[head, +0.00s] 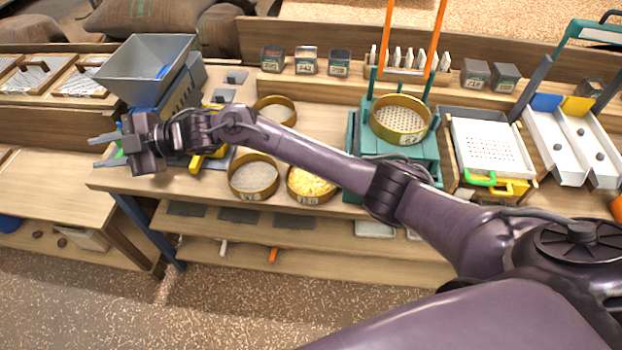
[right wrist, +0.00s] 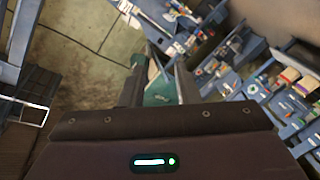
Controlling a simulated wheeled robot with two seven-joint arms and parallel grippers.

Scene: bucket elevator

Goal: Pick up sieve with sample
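A round brass sieve (head: 311,184) filled with yellow grain-like material stands on the bench, in front of and below my right forearm. Another brass sieve (head: 254,176) with a grey inside stands just left of it. A third round sieve (head: 275,109) lies behind my forearm, and a fourth (head: 400,118) with a perforated bottom sits on the teal machine. My right gripper (head: 97,151) is at the far left, over the bench's left end, well away from the sieves. Its fingers are apart. In the right wrist view the fingers (right wrist: 160,88) also stand apart, with a teal shape beyond. My left gripper does not show.
A grey hopper (head: 150,65) stands behind my right gripper. The teal machine (head: 362,150) with orange uprights stands right of centre. A white perforated tray (head: 490,147) and white chutes (head: 560,145) are further right. Small labelled boxes (head: 306,60) line the back shelf.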

